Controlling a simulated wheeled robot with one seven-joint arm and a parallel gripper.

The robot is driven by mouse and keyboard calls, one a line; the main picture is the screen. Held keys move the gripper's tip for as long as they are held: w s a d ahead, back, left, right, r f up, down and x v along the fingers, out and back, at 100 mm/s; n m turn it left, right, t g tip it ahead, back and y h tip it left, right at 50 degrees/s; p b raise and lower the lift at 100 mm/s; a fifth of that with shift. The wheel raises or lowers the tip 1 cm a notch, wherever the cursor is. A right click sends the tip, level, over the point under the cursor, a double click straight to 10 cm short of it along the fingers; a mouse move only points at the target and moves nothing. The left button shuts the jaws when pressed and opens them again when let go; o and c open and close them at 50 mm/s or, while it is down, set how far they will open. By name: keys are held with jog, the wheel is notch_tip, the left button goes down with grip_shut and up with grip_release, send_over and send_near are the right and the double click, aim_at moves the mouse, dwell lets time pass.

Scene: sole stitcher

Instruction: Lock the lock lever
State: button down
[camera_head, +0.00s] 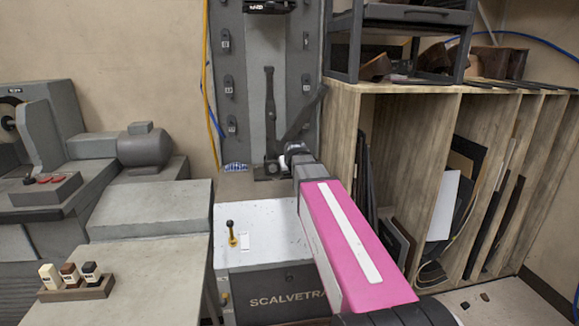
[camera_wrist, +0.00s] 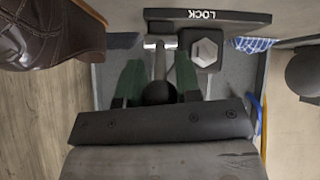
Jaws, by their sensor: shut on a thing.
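In the wrist view, the lock lever (camera_wrist: 159,66) is a metal rod with a black ball knob at its near end. It joins a short cross-pin beside a grey hex-headed block. A dark plate lettered LOCK (camera_wrist: 202,15) lies just beyond it. My gripper (camera_wrist: 158,82) has its two dark green fingers on either side of the knob, shut on it. In the head view, my pink arm reaches up to the foot of the grey machine column (camera_head: 245,100); the lever and fingertips cannot be made out clearly there.
A brown leather boot (camera_wrist: 50,35) is close on the left in the wrist view. A blue striped cloth (camera_head: 236,167) lies left of the column foot. A wooden rack (camera_head: 412,150) stands close to the right of my arm.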

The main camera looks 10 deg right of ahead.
jog(key=shift+s+f, duration=0.35)
jog(key=shift+f, duration=0.4)
jog(key=shift+s+f, duration=0.3)
jog(key=shift+f, duration=0.4)
jog(key=shift+w, duration=0.1)
dwell(0.4)
jog(key=c, duration=0.8)
grip_release()
jog(key=shift+a, duration=0.1)
jog(key=shift+r, duration=0.1)
jog(key=v, duration=1)
jog(key=shift+s+r, duration=0.25)
jog(key=shift+s, duration=0.05)
